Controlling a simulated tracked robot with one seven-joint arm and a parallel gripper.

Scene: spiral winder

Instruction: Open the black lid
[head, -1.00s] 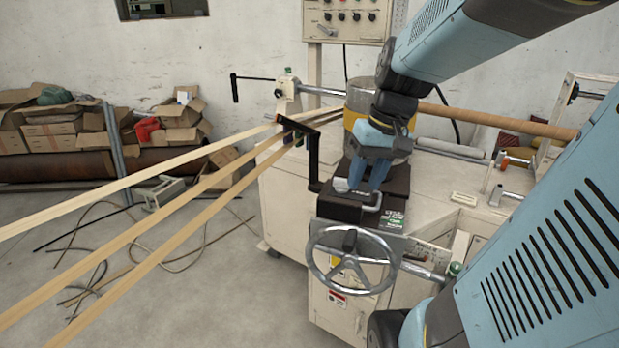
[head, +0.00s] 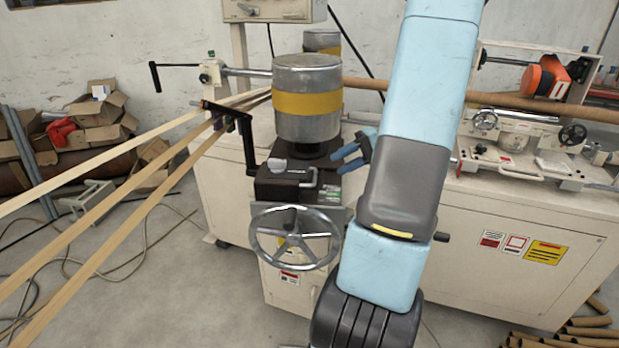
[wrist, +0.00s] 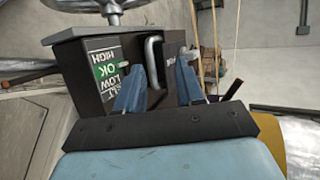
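The black lid (head: 280,187) tops a dark box at the front of the winder, behind the handwheel, and looks closed. Its silver bar handle (head: 312,178) is on its right side. In the wrist view, the handle (wrist: 155,62) shows between my two blue fingers, beside a green LOW/OK/HIGH label (wrist: 105,65). My gripper (head: 337,162) is at the right of the box, fingers pointing left. It is open and empty, with a clear gap between the fingers (wrist: 156,82). I cannot tell how far the fingertips are from the handle. My arm hides part of the machine.
A chrome handwheel (head: 294,237) stands in front of the box. A metal cylinder with a yellow band (head: 307,103) rises just behind it. Paper strips (head: 105,215) run in from the left past a black bracket (head: 240,125). The floor at front left holds loose cables.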

